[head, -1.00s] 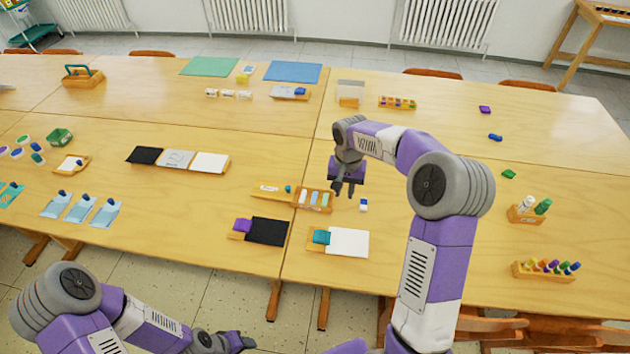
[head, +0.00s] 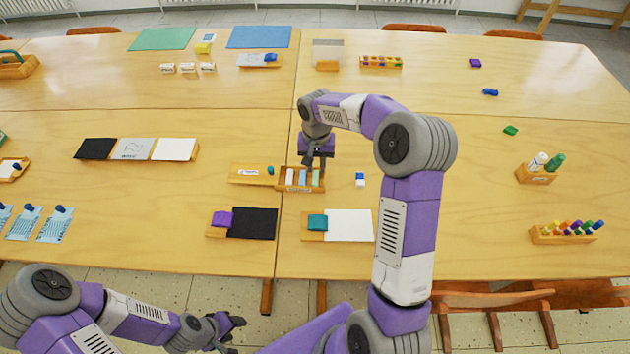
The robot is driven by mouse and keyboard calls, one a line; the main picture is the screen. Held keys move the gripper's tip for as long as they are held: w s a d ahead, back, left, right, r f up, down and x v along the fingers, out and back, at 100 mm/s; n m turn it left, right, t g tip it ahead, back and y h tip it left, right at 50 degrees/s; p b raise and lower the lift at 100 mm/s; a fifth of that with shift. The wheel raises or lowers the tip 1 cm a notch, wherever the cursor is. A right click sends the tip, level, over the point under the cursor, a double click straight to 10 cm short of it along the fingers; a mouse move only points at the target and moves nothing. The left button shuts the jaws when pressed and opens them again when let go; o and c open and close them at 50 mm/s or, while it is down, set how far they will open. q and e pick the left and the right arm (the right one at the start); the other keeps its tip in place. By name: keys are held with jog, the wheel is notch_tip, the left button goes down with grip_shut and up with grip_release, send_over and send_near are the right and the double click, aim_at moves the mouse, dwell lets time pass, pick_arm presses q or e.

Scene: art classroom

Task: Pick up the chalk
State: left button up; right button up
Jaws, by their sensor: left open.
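The chalk sticks (head: 303,178) lie side by side in a small wooden tray (head: 283,187) near the middle of the table; white, blue and green ones show. My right gripper (head: 317,162) points down at the back right part of this tray, over or just behind the chalk. Its fingertips are small and partly hidden, so I cannot tell whether they are apart or touch any chalk. My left gripper (head: 229,328) is open and empty, low in front of the table's front edge.
A wooden holder (head: 252,174) adjoins the chalk tray on the left. A blue-and-white eraser (head: 360,180) lies to the right. Black (head: 254,224) and white boards (head: 350,226) lie in front. Marker racks (head: 562,236) stand at the far right.

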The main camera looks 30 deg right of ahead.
aim_at(316, 176)
jog(key=f+b, duration=0.2)
jog(key=f, duration=0.3)
jog(key=shift+w, duration=0.2)
grip_shut()
notch_tip(316, 176, up, 10)
jog(key=p, duration=0.3)
jog(key=shift+p, duration=0.35)
jog(key=shift+r, duration=0.1)
